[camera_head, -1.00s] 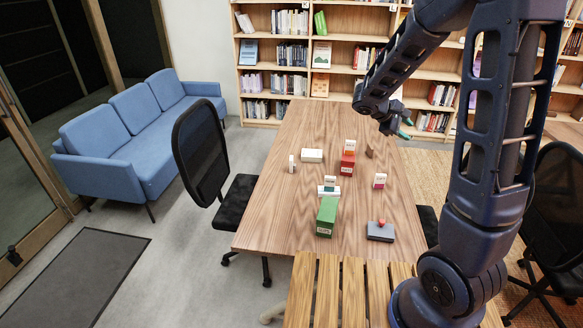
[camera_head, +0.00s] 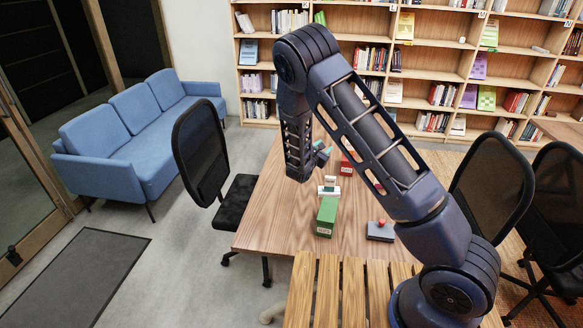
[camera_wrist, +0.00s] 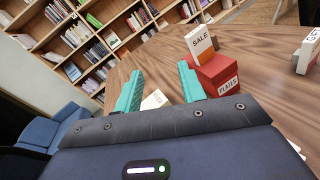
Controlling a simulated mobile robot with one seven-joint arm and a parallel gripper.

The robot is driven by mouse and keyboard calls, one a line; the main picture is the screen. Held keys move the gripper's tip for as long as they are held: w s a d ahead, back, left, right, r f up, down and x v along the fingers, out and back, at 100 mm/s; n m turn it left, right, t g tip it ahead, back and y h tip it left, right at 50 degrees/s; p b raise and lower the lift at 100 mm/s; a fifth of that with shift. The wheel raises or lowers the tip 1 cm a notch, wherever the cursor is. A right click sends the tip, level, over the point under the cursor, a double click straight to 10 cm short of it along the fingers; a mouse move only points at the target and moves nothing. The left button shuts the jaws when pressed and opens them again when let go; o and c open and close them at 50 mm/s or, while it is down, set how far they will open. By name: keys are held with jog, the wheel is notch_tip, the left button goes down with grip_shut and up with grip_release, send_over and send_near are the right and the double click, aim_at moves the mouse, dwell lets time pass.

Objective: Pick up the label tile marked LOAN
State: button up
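I cannot read LOAN on any tile in these frames. In the wrist view a white tile marked SALE (camera_wrist: 199,43) stands on or against a red box marked PLATES (camera_wrist: 217,76). Another white tile (camera_wrist: 307,52), its lettering cut off, is at the right edge. A small tile (camera_head: 331,182) with unreadable text shows by a white base in the head view. My gripper (camera_wrist: 160,72) is open, its teal fingers apart with nothing held; in the head view it is over the table (camera_head: 321,153). A pale block (camera_wrist: 154,99) shows beyond and between the fingers.
On the wooden table (camera_head: 272,212) are a green box (camera_head: 326,216) and a dark pad with a red knob (camera_head: 380,231). My arm hides much of the table's far and right parts. Black chairs (camera_head: 202,150) flank the table; bookshelves stand behind.

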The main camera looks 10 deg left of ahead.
jog(key=s+a+f+n+y, duration=0.1)
jog(key=a+f+n+y, duration=0.1)
jog(key=a+f+n, duration=0.1)
jog(key=s+a+f+n+t+y, duration=0.1)
jog(key=a+f+n+y, duration=0.2)
jog(key=a+f, duration=0.2)
jog(key=s+a+f+n+y, duration=0.1)
jog(key=a+f+n+y, duration=0.2)
jog(key=a+f, duration=0.1)
jog(key=shift+s+a+t, duration=0.2)
jog(key=shift+a+t, duration=0.2)
jog(key=shift+a, duration=0.5)
jog(key=w, duration=0.5)
jog(key=shift+w+a+f, duration=0.1)
jog(key=shift+w+a, duration=0.05)
jog(key=shift+a, duration=0.1)
jog(key=shift+w+a+f, duration=0.1)
jog(key=shift+w+f, duration=0.1)
jog(key=shift+w, duration=1.15)
jog(key=shift+w+a+f, duration=0.1)
jog(key=shift+w+f, duration=0.1)
jog(key=shift+w, duration=1.15)
grip_shut()
